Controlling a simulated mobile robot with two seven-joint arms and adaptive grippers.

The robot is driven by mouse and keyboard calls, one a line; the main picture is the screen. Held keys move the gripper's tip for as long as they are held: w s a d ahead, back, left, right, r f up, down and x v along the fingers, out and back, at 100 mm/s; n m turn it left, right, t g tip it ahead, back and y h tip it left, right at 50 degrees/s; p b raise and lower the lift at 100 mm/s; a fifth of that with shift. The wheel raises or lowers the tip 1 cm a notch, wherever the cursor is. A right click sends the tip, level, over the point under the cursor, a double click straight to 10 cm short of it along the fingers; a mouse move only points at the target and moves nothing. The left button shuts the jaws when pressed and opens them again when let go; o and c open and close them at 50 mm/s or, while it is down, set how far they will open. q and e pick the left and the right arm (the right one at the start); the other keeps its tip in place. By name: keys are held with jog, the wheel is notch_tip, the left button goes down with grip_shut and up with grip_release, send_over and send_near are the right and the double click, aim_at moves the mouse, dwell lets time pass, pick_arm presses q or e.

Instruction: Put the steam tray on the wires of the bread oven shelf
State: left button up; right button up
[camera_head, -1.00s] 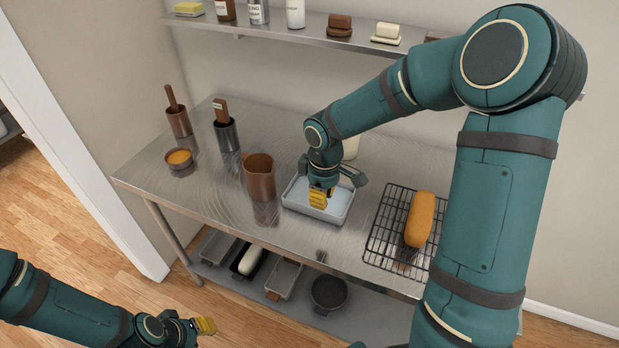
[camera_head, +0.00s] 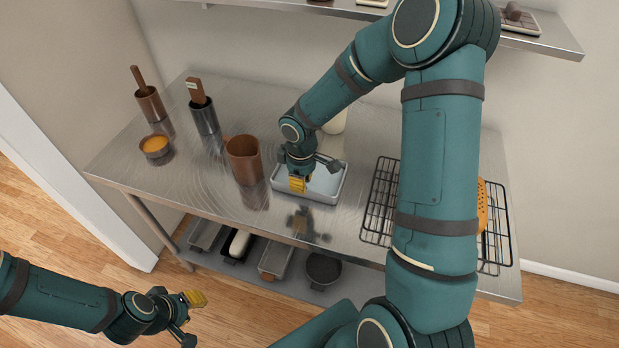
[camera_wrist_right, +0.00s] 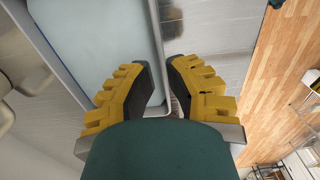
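The steam tray (camera_head: 337,194), a shallow grey pan with a pale bluish inside, rests on the metal table left of the wire rack. My right gripper (camera_head: 298,184) points down at the tray's near side. In the right wrist view its fingers (camera_wrist_right: 161,65) are partly apart, with the tray's rim (camera_wrist_right: 158,40) seen between them; contact is not clear. The black wire shelf (camera_head: 375,205) lies on the table at the right, partly hidden by my right arm. A loaf (camera_head: 482,205) lies on it, mostly hidden. My left gripper (camera_head: 190,312) is open and empty, low at the left.
A copper jug (camera_head: 243,160) stands just left of the tray. Farther left are an orange-filled bowl (camera_head: 156,146) and two utensil holders (camera_head: 205,118). Several pans (camera_head: 275,262) sit on the lower shelf. Bare table lies in front of the tray.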

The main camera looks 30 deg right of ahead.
aim_at(303, 197)
notch_tip(303, 197, down, 5)
jog(key=shift+f, duration=0.1)
dwell(0.3)
grip_shut()
jog(key=shift+s, duration=0.1)
jog(key=shift+r, duration=0.2)
jog(key=shift+r+p, duration=0.4)
jog(key=shift+r, duration=4.45)
